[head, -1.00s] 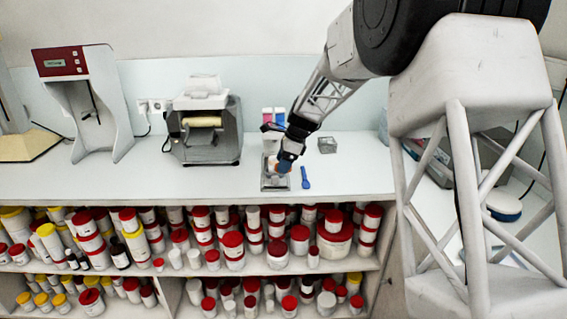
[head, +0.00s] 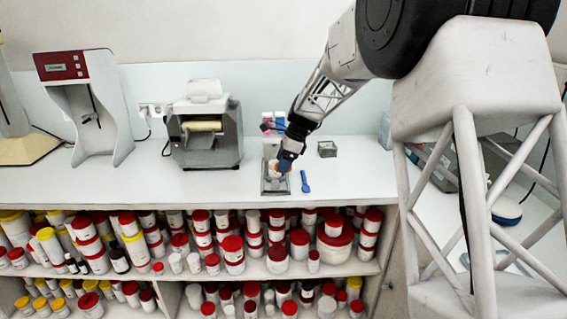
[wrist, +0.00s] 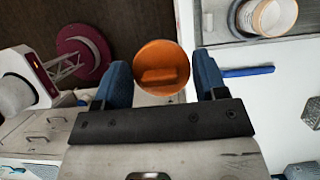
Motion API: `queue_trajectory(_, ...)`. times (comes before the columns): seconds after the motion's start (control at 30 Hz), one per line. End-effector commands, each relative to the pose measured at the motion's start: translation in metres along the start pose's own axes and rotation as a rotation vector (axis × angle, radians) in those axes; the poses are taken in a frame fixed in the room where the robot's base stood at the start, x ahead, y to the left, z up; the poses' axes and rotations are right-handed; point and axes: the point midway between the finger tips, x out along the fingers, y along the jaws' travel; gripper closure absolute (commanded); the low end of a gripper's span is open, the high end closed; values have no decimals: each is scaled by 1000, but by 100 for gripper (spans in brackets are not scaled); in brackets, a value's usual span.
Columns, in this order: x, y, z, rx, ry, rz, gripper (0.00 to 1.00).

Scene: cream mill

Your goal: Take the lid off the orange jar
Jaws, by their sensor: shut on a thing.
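My gripper (wrist: 162,78) is shut on the orange lid (wrist: 160,66), a round disc with a raised bar, between its two blue fingers. The open jar (wrist: 268,17) is at the top right of the wrist view, with its rim and pale inside showing. The lid is apart from the jar in that view. In the head view my gripper (head: 285,168) is low over the grey tray (head: 275,188), and the jar is small and partly hidden there.
A blue spatula (head: 305,182) lies right of the tray. A small grey wire basket (head: 327,149) stands behind it. A grey machine (head: 205,135) stands to the left on the white counter. Shelves of lidded jars are below; the counter's left front is clear.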

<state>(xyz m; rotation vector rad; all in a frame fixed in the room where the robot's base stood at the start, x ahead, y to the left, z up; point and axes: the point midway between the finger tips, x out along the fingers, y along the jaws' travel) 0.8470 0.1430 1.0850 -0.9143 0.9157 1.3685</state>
Motion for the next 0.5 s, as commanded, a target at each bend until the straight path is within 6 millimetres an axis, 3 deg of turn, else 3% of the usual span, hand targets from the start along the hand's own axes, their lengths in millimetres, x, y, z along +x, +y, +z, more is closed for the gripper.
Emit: queue_trajectory(0.5,-5,0,2,-1,0,0,56)
